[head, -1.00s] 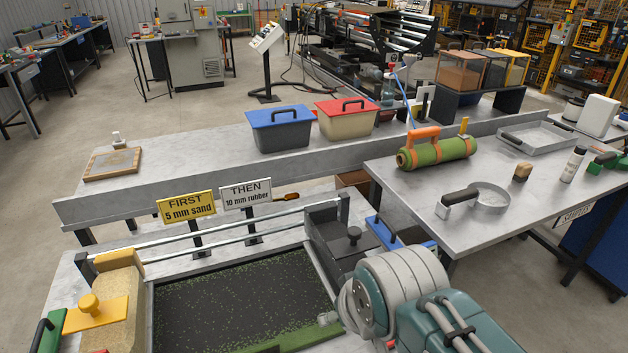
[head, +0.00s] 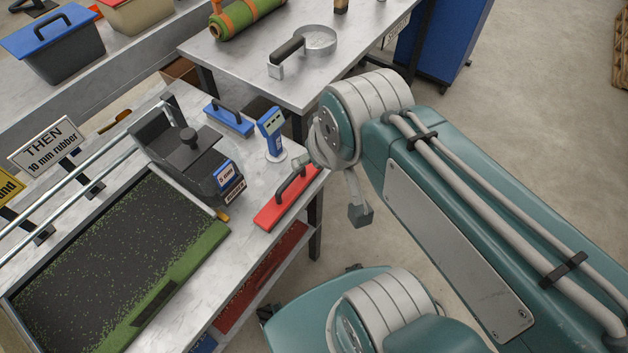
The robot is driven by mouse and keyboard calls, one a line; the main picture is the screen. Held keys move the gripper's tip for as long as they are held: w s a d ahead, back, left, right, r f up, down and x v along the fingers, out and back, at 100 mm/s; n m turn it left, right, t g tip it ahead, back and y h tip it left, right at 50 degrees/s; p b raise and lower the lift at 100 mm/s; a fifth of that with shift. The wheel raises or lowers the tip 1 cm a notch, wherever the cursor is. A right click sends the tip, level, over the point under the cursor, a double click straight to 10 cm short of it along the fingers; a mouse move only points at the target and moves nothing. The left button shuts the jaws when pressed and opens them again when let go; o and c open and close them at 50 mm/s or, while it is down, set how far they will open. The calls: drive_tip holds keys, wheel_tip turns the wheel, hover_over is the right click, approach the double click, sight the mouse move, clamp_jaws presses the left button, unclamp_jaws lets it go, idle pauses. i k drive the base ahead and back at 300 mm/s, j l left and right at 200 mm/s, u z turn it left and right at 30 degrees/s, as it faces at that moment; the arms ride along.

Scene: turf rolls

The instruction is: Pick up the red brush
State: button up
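The red brush (head: 288,200) lies on the front right corner of the pale bench in the head view. It has a long flat red body and a dark raised handle. Its far end reaches close to my arm in the picture. The brush appears to rest on the bench.
A blue brush (head: 229,119) and a blue upright device (head: 272,133) stand behind the red brush. A dark hopper box (head: 188,150) and a turf tray (head: 105,265) are to the left. A metal table (head: 250,65) is behind. Open floor lies to the right.

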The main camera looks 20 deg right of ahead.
sight(292, 188)
drive_tip(key=k+u, duration=0.2)
drive_tip(key=u, duration=1.3)
drive_tip(key=k+l+z, duration=0.1)
drive_tip(key=z, duration=0.25)
drive_tip(key=k+l+z, duration=0.1)
drive_tip(key=z, duration=0.2)
drive_tip(key=l+z, duration=0.35)
drive_tip(key=i+l, duration=0.35)
drive_tip(key=l+z, duration=0.05)
drive_tip(key=l, duration=0.05)
